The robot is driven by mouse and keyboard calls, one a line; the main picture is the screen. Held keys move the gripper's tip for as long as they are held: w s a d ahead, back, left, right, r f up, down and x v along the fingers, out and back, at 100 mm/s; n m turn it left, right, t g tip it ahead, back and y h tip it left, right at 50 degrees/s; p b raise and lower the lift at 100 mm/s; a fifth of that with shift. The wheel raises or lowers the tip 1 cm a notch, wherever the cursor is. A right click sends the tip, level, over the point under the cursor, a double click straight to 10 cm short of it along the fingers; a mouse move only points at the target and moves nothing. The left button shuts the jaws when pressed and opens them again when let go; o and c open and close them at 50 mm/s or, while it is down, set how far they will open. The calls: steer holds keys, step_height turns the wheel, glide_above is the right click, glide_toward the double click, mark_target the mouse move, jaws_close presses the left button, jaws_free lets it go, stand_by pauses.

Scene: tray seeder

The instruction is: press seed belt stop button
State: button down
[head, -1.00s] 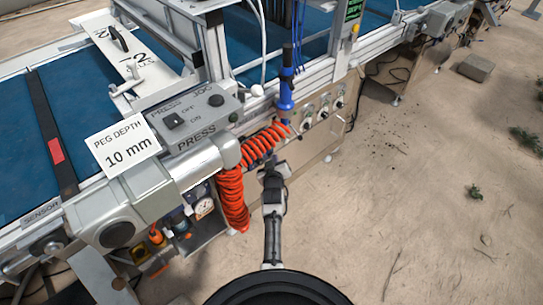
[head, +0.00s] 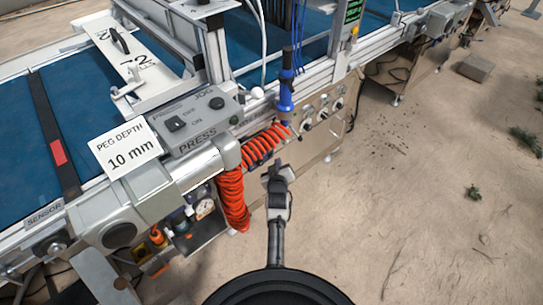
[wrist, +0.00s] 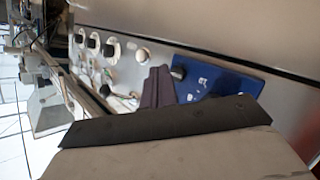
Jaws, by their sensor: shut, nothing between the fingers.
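A pale control panel (head: 322,110) with several dark knobs is on the machine's side, right of the blue-handled tool. In the wrist view the same kind of panel (wrist: 125,72) shows black round controls, a pale round one (wrist: 143,55) and a blue plate (wrist: 225,80) with a small metal stud. I cannot tell which control is the seed belt stop button; no label is readable. My gripper (head: 276,174) is shut and empty, in front of the machine, below and left of the panel. In the wrist view its dark fingers (wrist: 158,88) overlap part of the panel, apparently without touching.
An orange coiled hose (head: 232,198) hangs left of my gripper, and a blue-handled tool (head: 286,95) hangs above it. A grey press box (head: 190,122) and a "PEG DEPTH 10 mm" sign (head: 126,147) are at left. Sandy ground at right is mostly clear.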

steer(key=s+d+b, duration=0.1)
steer(key=s+d, duration=0.2)
steer(key=shift+s+d, duration=0.3)
stand_by(0.8)
